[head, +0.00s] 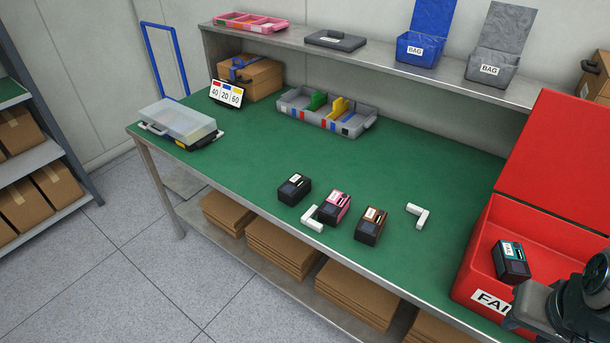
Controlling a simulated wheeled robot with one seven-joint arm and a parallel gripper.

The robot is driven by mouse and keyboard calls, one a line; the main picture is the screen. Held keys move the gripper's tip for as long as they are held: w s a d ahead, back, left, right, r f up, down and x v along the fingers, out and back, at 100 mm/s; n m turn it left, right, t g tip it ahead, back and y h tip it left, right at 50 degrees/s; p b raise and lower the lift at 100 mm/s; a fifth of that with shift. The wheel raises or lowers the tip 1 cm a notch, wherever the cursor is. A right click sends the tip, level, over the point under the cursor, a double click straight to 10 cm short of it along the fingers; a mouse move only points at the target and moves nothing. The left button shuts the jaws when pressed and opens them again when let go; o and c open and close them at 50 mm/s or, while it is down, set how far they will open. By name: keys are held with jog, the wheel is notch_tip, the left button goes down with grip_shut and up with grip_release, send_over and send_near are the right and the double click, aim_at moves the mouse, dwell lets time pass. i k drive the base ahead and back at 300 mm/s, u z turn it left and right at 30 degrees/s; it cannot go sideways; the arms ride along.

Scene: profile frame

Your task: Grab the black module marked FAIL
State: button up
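A black module (294,189) with a small pale label on top sits on the green table top, left of a pink-topped module (336,206) and a brown-topped module (371,227). The label writing is too small to read. A dark module with a teal top (512,261) is inside the red bin (546,228), whose front label reads "FAI", the rest hidden. My gripper (533,306) is at the lower right, in front of the bin, well away from the black module. Its fingertips are not clear, so I cannot tell whether it is open or shut.
Two white corner brackets (417,215) lie around the modules. A grey divided tray (327,112), a lidded clear case (178,121) and a number sign (226,94) stand farther back. A raised shelf (385,58) runs behind. Green surface left of the black module is clear.

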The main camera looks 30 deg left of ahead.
aim_at(292, 191)
jog(key=u, duration=3.25)
jog(key=k, duration=0.7)
jog(key=z, duration=1.4)
jog(key=i, duration=0.5)
jog(key=u, duration=0.05)
jog(key=k, duration=0.5)
jog(key=u, duration=0.95)
jog(key=i, duration=1.05)
jog(key=u, duration=0.1)
